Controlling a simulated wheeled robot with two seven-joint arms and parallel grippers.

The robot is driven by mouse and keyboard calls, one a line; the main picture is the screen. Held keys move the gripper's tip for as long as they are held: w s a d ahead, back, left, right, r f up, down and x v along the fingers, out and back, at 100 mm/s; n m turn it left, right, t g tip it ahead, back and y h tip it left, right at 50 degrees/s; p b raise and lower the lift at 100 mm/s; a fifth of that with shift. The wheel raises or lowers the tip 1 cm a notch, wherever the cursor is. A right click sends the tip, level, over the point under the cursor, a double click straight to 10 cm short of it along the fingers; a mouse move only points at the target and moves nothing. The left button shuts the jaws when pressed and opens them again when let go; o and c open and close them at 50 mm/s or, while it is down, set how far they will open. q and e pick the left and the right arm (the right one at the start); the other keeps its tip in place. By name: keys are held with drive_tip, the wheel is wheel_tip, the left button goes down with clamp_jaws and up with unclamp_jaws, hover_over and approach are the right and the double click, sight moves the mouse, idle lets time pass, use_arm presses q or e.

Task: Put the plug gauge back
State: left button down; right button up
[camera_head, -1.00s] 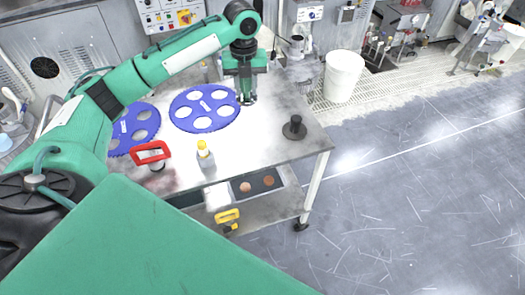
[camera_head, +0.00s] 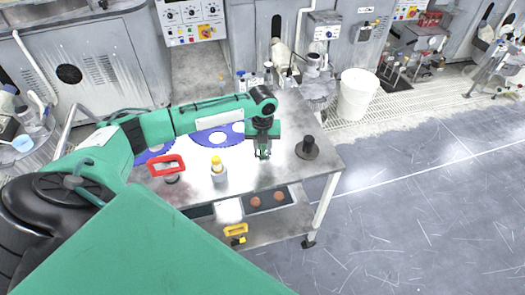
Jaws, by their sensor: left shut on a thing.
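My left gripper (camera_head: 263,153) points down over the worktable (camera_head: 270,177), just left of a black round-based piece with an upright post (camera_head: 308,148). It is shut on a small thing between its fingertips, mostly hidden. This may be the plug gauge, but it is too small to tell. The gripper and the black piece look apart. I cannot tell whether the held thing touches the tabletop. My right gripper is not in view.
A red-handled tool (camera_head: 167,164) and a yellow-capped bottle (camera_head: 218,169) stand near the table's front edge. The lower shelf holds a dark tray (camera_head: 266,201) and a yellow-handled tool (camera_head: 236,231). A white bin (camera_head: 357,95) stands behind right.

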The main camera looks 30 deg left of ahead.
sight(263, 152)
use_arm(q)
wheel_tip(263, 152, down, 3)
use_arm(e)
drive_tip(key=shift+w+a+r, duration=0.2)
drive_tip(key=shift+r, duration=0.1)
use_arm(q)
drive_tip(key=shift+f, duration=0.15)
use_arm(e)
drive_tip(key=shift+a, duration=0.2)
use_arm(q)
drive_tip(key=c, duration=1.1)
unclamp_jaws()
drive_tip(key=shift+o, duration=0.2)
drive_tip(key=shift+r, duration=0.3)
wheel_tip(263, 152, up, 12)
drive_tip(key=shift+f+b, duration=0.1)
drive_tip(key=shift+b, duration=0.7)
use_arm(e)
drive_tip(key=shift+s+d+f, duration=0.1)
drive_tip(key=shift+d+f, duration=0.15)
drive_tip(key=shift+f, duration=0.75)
